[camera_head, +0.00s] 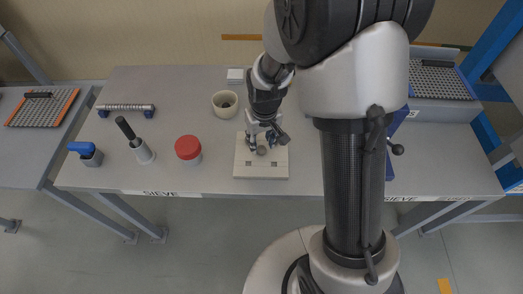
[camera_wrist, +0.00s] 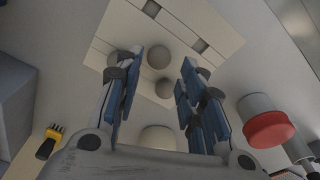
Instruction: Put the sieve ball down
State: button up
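My gripper (camera_head: 262,141) is low over a cream block (camera_head: 260,171) on the grey table. In the wrist view the gripper (camera_wrist: 158,92) is open, its blue-padded fingers wide apart. In the head view a grey ball (camera_head: 261,151) shows at the block, just below the fingers. I cannot tell which one is the sieve ball. The cream block (camera_wrist: 224,32) has square dark holes.
Left of the block stand a red-lidded jar (camera_head: 188,148), a black-handled tool (camera_head: 142,151) and a blue-topped item (camera_head: 87,152). A cream bowl (camera_head: 224,104) and a bar with blue ends (camera_head: 126,108) are behind. A yellow-and-black brush (camera_wrist: 48,142) shows in the wrist view.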

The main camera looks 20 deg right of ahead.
aim_at(262, 148)
jog(key=f, duration=0.2)
jog(key=f+b, duration=0.1)
jog(key=f, duration=0.1)
jog(key=shift+w+d+f+b, duration=0.1)
jog(key=shift+w+f+b, duration=0.1)
jog(key=shift+f+b, duration=0.1)
jog(key=shift+r, duration=0.15)
jog(key=c, duration=0.7)
jog(key=shift+o, duration=0.2)
jog(key=shift+r, duration=0.1)
